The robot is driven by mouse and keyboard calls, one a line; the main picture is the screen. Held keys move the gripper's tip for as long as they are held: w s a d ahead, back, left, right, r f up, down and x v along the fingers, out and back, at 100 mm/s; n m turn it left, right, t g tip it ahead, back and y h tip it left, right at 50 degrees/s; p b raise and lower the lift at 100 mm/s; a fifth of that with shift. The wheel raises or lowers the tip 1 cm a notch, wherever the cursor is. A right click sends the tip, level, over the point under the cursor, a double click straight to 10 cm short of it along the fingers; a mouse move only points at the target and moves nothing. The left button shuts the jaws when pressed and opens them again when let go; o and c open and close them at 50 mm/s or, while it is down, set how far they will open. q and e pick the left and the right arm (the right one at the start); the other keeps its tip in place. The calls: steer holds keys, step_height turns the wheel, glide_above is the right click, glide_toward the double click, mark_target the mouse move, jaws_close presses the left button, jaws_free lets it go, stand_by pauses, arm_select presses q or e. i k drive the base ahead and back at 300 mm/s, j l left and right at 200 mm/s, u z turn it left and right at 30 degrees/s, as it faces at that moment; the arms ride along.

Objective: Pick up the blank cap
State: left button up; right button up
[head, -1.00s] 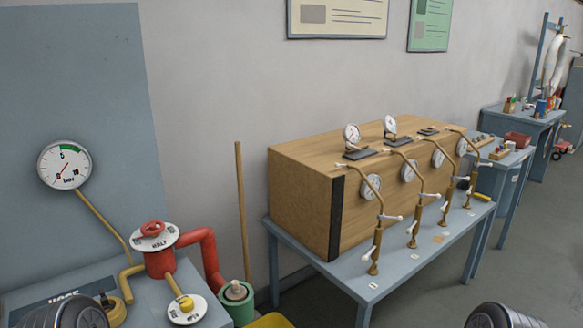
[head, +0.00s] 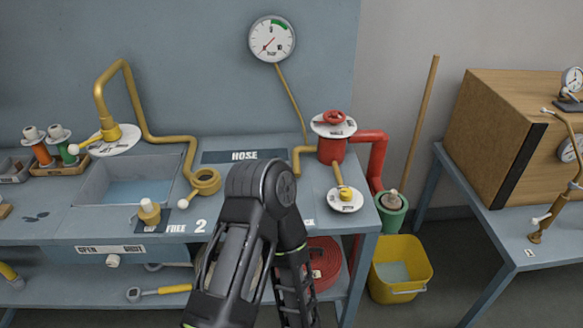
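I cannot tell for sure which part is the blank cap. A small brass fitting with a round knob on top (head: 149,211) stands on the blue-grey bench (head: 60,228), left of the "FREE 2" lettering. A brass ring-shaped fitting with a white-tipped handle (head: 205,182) sits at the end of the yellow pipe (head: 160,139). My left arm's dark elbow rises in front of the bench and hides part of its front. Its forearm runs down out of the picture, so the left gripper does not show. My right arm and gripper are out of view.
A sink (head: 130,190) is set in the bench. A red valve (head: 332,148) and a round gauge (head: 271,38) are at its right end. A yellow bucket (head: 400,270) stands on the floor between the bench and a table with a wooden box (head: 495,135). A drawer (head: 85,256) is below.

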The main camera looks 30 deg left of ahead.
mark_target(149, 213)
steer(key=u, duration=1.25)
